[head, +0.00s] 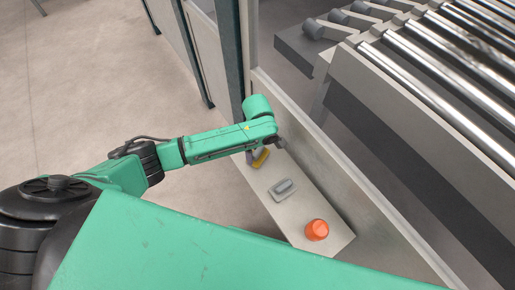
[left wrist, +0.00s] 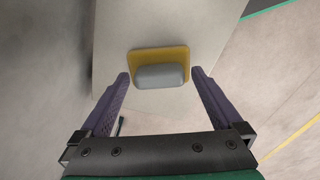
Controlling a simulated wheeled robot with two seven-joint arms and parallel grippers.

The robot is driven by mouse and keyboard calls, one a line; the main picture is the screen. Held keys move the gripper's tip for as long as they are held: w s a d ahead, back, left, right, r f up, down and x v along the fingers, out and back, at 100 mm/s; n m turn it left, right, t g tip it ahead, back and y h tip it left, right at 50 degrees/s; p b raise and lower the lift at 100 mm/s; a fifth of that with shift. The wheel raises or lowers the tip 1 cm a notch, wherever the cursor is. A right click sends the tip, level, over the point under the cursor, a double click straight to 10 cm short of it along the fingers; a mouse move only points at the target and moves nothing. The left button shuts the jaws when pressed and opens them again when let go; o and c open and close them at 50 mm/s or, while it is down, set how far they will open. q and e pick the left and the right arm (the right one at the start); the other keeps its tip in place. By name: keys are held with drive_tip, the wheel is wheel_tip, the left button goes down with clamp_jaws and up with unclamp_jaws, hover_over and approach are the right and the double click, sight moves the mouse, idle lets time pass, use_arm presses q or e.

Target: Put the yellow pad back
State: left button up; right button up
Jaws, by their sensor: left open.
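The yellow pad (head: 261,158) lies at the far end of a narrow pale shelf (head: 318,206) in the head view. In the left wrist view the yellow pad (left wrist: 178,52) shows as a yellow base with a rounded grey block on top. My left gripper (left wrist: 160,76) is open, with its two purple fingers either side of the grey block and visible gaps on both sides. In the head view my left gripper (head: 256,152) is partly hidden by its own arm and is close to the pad. My right gripper is not in view.
A grey block with a handle (head: 283,189) and an orange round object (head: 317,230) stand nearer on the shelf. A pale wall panel (head: 345,175) runs along its right side, with a roller conveyor (head: 440,85) beyond. Open floor lies left.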

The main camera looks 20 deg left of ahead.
sight(258, 150)
use_arm(q)
wheel_tip(258, 150, up, 12)
drive_tip(key=p, duration=0.1)
drive_tip(key=shift+p, duration=0.3)
drive_tip(key=shift+d, duration=0.1)
